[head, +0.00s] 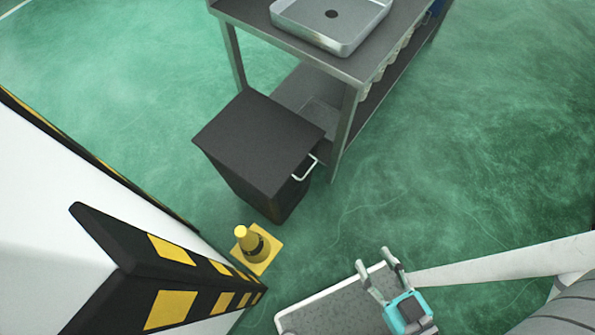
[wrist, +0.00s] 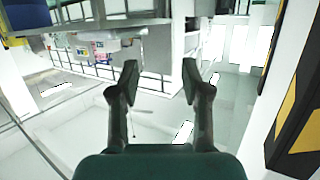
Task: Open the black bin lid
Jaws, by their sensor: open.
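The black bin (head: 248,185) stands on the green floor beside the metal table. Its flat lid (head: 258,140) is closed, with a light metal handle (head: 305,168) on its right edge. My gripper (head: 376,272) is in the lower right of the head view, over my base and well apart from the bin. In the wrist view my gripper (wrist: 160,80) shows two spread fingers with nothing between them. The bin cannot be made out in the wrist view.
A metal table (head: 345,62) with a sink-like tray (head: 330,45) stands behind the bin. A white block with a black and yellow guard (head: 172,252) fills the left. Floor to the right is clear.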

